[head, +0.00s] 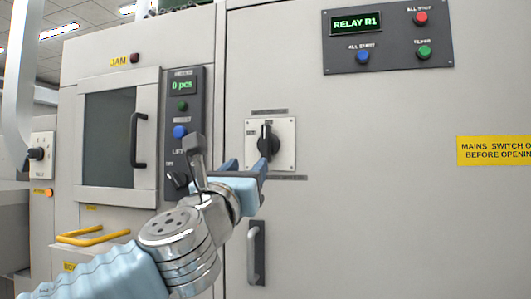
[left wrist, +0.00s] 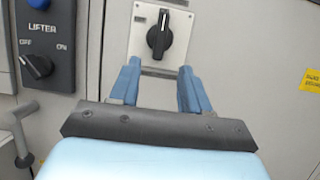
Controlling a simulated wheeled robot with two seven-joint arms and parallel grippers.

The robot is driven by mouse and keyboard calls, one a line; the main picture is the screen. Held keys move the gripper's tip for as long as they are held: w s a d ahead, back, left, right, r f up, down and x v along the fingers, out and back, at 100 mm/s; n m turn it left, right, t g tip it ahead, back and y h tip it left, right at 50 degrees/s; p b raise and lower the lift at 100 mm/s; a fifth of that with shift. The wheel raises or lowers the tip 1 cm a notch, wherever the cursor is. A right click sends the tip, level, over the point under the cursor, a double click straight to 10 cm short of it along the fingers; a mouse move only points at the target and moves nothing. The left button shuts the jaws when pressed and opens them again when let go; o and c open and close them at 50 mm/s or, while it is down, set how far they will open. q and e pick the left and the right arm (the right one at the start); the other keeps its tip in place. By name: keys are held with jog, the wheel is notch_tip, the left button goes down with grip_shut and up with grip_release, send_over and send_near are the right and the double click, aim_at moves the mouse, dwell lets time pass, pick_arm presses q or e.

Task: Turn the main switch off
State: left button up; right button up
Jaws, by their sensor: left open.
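The main switch (head: 268,143) is a black rotary knob on a square pale plate with screws at its corners, set in the grey cabinet front. Its handle points straight up; the small lettering around it is too small to read. It also shows at the top of the left wrist view (left wrist: 159,37), handle upright. My left gripper (head: 247,166) is open and empty, just below and in front of the plate. In the left wrist view its two blue fingers (left wrist: 160,72) point toward the knob, one on each side below it, apart from it. My right gripper is out of view.
Left of the switch is a dark panel with a LIFTER knob (left wrist: 37,66) and a blue button (head: 180,131). A door handle (head: 252,252) is below. A relay panel (head: 388,38) is above right, a yellow sign (head: 495,151) at right. The cabinet face between is bare.

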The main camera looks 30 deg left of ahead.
aim_at(265, 148)
pick_arm(q)
jog(key=p+x, duration=0.3)
jog(key=x, duration=0.9)
jog(key=shift+w+f, duration=0.1)
grip_shut()
